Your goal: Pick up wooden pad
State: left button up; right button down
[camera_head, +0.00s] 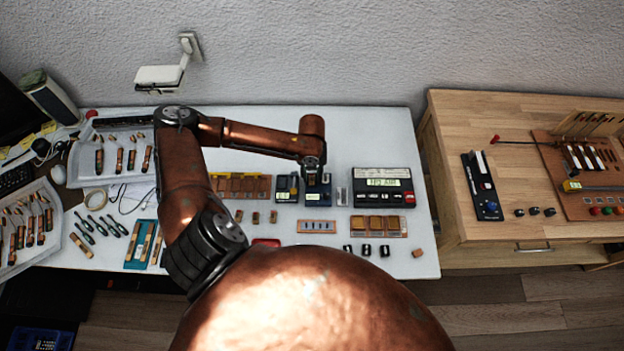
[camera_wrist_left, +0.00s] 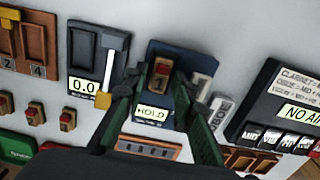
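A small wooden pad (camera_wrist_left: 161,74) with a red face marked 1 sits on a dark blue device (camera_wrist_left: 152,112) whose display reads HOLD. In the head view the blue device (camera_head: 318,198) is on the white table, and its pad is hidden under my arm. My left gripper (camera_wrist_left: 153,86) is open, pointing down over the device, with one finger on each side of the pad and gaps beside it. In the head view the left gripper (camera_head: 314,166) is small and partly hidden by its wrist. Other wooden pads (camera_head: 256,217) stand on the table to the left. My right gripper is not in view.
A gauge with a 0.0 display (camera_wrist_left: 85,86) stands close on the left. A dark display box (camera_head: 383,187) is on the right. A rack of wooden pieces (camera_head: 240,186) and a slotted orange strip (camera_head: 317,226) lie nearby. A wooden cabinet (camera_head: 480,130) stands at the far right.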

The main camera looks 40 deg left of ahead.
pick_arm(q)
grip_shut()
jog(key=shift+r, duration=0.1)
dwell(0.3)
